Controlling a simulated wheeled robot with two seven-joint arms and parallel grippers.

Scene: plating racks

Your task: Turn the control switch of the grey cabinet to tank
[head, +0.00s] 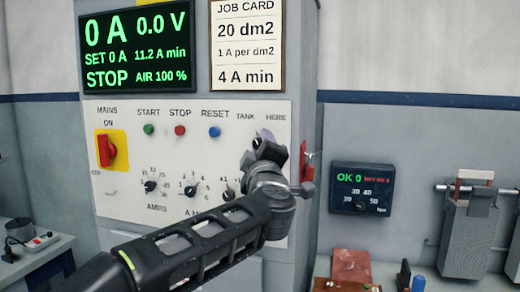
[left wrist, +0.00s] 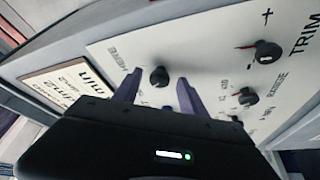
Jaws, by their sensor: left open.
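The grey cabinet (head: 303,105) faces me with its white switch panel (head: 115,205). The TANK and HERE labels are at the panel's upper right. My left gripper (head: 264,138) is just below these labels and covers the control switch in the head view. In the left wrist view the control switch is a black round knob (left wrist: 159,76) beside the HERE label. It lies between the two open purple fingers, and a gap shows on either side of it. Which way its pointer points cannot be told. My right gripper is out of view.
A red mains switch (head: 105,150) is at the panel's left, with START, STOP and RESET buttons along the top. Small dials, including the multiplier knob (left wrist: 248,97), sit close below the control switch. A red handle (head: 308,160) is on the cabinet's right side. The display (head: 138,50) reads STOP.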

